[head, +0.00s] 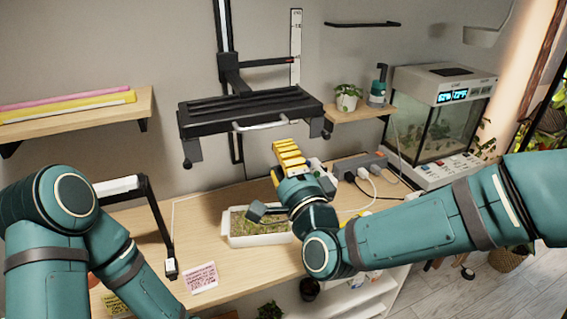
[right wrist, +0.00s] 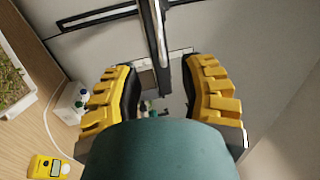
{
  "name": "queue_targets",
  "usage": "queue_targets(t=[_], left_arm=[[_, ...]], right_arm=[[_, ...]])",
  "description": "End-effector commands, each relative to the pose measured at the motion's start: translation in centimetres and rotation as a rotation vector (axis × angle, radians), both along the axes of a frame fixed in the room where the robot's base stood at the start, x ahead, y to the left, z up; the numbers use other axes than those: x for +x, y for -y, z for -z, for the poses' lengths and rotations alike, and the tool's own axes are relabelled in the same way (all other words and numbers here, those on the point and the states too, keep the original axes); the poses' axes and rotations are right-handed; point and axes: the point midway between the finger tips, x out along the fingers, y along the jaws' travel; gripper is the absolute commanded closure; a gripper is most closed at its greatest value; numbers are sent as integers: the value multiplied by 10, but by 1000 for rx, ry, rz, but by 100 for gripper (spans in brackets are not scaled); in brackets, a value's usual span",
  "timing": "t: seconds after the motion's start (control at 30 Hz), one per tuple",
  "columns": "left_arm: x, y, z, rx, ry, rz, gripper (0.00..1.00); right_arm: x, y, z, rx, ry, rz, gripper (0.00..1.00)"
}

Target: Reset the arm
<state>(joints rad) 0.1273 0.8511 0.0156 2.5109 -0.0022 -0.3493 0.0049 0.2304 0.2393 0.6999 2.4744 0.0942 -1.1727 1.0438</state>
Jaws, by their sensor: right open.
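My right arm reaches in from the right in the head view. Its gripper (head: 288,155) has yellow ribbed fingers and stands over the back of the wooden bench (head: 205,232), behind the white planter tray (head: 240,238). In the right wrist view the two yellow fingers of the right gripper (right wrist: 160,75) are spread apart, with nothing held between them. A dark post and the pale wall show beyond them. My left arm is folded at the left of the head view, and its gripper is out of sight below the frame.
A black shelf (head: 250,108) on a vertical rail hangs just above the right gripper. A power strip (head: 358,165) with plugs and cords lies to its right, before a glass terrarium (head: 440,125). A black-framed lamp (head: 168,230) stands on the left. A yellow meter (right wrist: 48,168) lies on the bench.

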Motion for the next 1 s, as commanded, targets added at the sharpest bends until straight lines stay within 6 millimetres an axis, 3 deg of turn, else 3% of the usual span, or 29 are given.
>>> queue_targets(t=[0.43, 0.57, 0.67, 0.77, 0.87, 1.0], left_arm=[[0, 0, 0, 0, 0, 0, 57], [0, 0, 0, 0, 0, 0, 57], [0, 0, 0, 0, 0, 0, 57], [0, 0, 0, 0, 0, 0, 57], [0, 0, 0, 0, 0, 0, 57], [0, 0, 0, 0, 0, 0, 57]], right_arm=[[-7, 2, 3, -3, -3, 0, 59], [0, 4, 26, -59, -56, -1, 59], [8, 7, 73, -179, -158, -16, 59], [9, 11, 140, -348, -296, -62, 59], [0, 17, 210, -524, -433, -143, 59], [-34, 27, 301, -755, -607, -309, 59]])
